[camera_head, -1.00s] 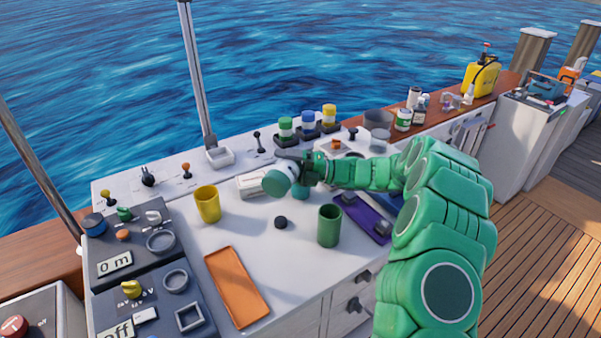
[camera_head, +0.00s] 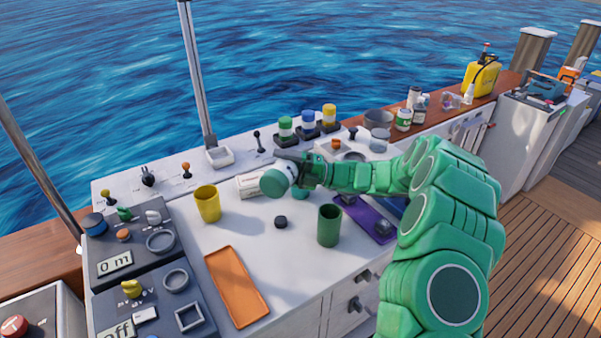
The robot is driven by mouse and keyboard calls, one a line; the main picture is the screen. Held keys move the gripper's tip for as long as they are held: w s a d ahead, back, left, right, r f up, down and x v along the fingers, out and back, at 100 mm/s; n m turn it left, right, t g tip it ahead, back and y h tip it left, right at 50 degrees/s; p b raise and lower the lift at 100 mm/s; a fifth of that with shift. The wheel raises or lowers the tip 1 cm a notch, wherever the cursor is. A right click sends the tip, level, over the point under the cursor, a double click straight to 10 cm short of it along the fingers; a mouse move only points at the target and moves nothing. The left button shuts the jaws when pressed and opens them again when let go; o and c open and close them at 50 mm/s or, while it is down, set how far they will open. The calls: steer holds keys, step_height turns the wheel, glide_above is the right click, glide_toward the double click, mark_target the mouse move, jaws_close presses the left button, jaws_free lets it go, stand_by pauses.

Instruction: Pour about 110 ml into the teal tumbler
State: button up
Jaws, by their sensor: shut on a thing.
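A teal cup (camera_head: 301,193), which looks like the teal tumbler, stands on the white counter. Only a little of it shows below my wrist, and its inside is hidden. My gripper (camera_head: 290,168) is at the left end of my green arm, above and just left of the teal cup. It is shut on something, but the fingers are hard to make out. A rounded white and green piece (camera_head: 275,182) is at the arm's end. I cannot tell whether it is the held thing. No liquid stream is visible.
A yellow cup (camera_head: 207,204) stands left and a dark green cup (camera_head: 329,226) in front. A black puck (camera_head: 281,222), an orange tray (camera_head: 236,285) and a purple tray (camera_head: 370,222) lie on the counter (camera_head: 285,262). A white labelled thing (camera_head: 247,186) is beside my gripper.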

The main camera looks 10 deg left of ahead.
steer(key=shift+s, duration=0.25)
steer(key=shift+r, duration=0.1)
steer(key=shift+r+m+t+y, duration=0.35)
steer(key=shift+m+y, duration=0.15)
steer(key=shift+m, duration=0.4)
stand_by(1.1)
steer(key=shift+s+a+f+n+h, duration=0.15)
steer(key=shift+f+n+h, duration=0.15)
steer(key=shift+n, duration=0.25)
steer(key=shift+s+d+f+n+h, duration=0.15)
steer(key=shift+f+n+h, duration=0.1)
steer(key=shift+n, duration=0.3)
steer(key=n, duration=0.1)
steer(key=n+g+h, duration=0.1)
steer(key=shift+s+a+n, duration=0.15)
steer(key=shift+n, duration=0.25)
steer(key=shift+s+f+n+h, duration=0.3)
steer(key=shift+f+n+h, duration=0.1)
steer(key=shift+n, duration=0.1)
steer(key=shift+f, duration=0.1)
stand_by(0.4)
